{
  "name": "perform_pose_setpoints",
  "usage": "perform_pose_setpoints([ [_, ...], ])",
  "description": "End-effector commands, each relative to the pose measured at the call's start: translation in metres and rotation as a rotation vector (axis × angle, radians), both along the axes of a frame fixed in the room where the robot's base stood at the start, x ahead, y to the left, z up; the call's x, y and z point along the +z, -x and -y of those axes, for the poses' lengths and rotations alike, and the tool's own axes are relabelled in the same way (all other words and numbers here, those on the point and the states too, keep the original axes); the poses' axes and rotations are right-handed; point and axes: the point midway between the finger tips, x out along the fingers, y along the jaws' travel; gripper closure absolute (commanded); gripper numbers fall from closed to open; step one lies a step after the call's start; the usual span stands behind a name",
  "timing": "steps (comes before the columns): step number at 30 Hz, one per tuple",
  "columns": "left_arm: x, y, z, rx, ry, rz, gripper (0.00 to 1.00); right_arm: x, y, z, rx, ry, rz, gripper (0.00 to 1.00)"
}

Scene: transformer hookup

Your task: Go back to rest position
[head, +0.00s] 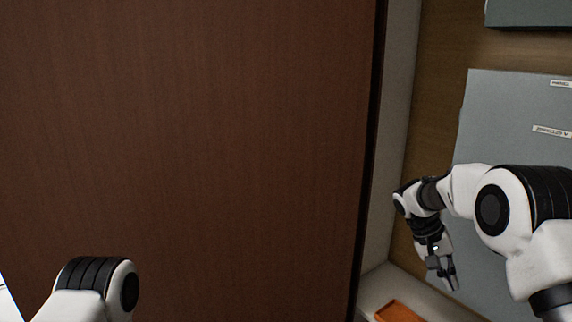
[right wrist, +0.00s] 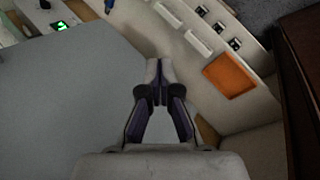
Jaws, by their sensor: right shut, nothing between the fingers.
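My right gripper (head: 442,275) hangs downward at the right of the head view, in front of a grey panel and above a pale ledge. In the right wrist view my right gripper (right wrist: 157,68) is shut, its fingertips together with nothing between them. No object touches it. Of my left arm only a rounded white and black joint shows at the bottom left of the head view. My left gripper is out of view.
A large brown wooden panel (head: 190,140) fills the left and middle of the head view. The grey panel (head: 505,110) with small labels stands at right. An orange item (head: 397,312) lies on the pale ledge (head: 385,284); it also shows in the right wrist view (right wrist: 230,75).

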Motion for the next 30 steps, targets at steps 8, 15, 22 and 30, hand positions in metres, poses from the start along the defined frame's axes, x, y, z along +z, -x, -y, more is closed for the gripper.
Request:
perform_pose_setpoints([
  [8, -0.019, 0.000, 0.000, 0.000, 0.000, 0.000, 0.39, -0.227, 0.121, -0.042, 0.105, -0.241, -0.252, 1.00],
  [15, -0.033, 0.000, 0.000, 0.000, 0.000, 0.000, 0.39, -0.349, 0.295, -0.092, 0.111, -0.487, -0.344, 1.00],
  [22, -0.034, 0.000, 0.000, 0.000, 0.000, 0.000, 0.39, -0.350, 0.407, -0.122, 0.151, -0.587, -0.105, 1.00],
  [30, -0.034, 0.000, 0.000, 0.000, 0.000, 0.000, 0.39, -0.350, 0.357, -0.116, 0.318, -0.531, 0.185, 1.00],
])
